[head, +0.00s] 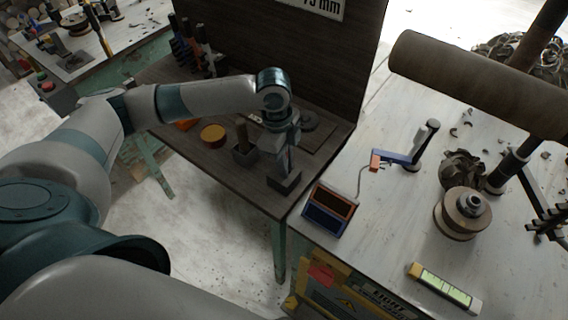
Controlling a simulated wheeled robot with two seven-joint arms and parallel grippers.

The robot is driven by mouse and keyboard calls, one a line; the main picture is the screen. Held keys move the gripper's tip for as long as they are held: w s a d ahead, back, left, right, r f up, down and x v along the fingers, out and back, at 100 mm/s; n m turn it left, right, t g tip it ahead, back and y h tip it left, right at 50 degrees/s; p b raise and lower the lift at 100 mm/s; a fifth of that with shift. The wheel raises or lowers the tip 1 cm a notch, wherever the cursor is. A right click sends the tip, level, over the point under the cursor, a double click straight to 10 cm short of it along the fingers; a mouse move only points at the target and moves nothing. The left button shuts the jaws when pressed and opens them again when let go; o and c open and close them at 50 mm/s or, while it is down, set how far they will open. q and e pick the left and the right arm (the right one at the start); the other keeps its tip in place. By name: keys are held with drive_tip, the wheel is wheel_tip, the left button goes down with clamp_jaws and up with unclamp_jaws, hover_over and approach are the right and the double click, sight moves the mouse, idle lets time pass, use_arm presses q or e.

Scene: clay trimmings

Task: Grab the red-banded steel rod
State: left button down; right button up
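My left arm reaches in from the left over the dark wooden bench, and my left gripper (285,150) points down above a small dark block (284,182). The gap between its fingers is too small and dark to read, so I cannot tell whether it is open or holds something. I cannot make out a red-banded steel rod for certain. Several upright tools with dark, red and pale parts (190,46) stand at the back left of the bench. My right gripper is out of view.
A square dark cup (244,153) and a round yellowish disc (213,134) sit left of the gripper. A dark upright panel (290,50) backs the bench (240,182). The pale table (390,225) at right carries a two-coloured tray (329,209), spool and yellow-ended level (444,288).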

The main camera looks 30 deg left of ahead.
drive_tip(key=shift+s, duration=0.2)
use_arm(q)
drive_tip(key=shift+r, duration=0.15)
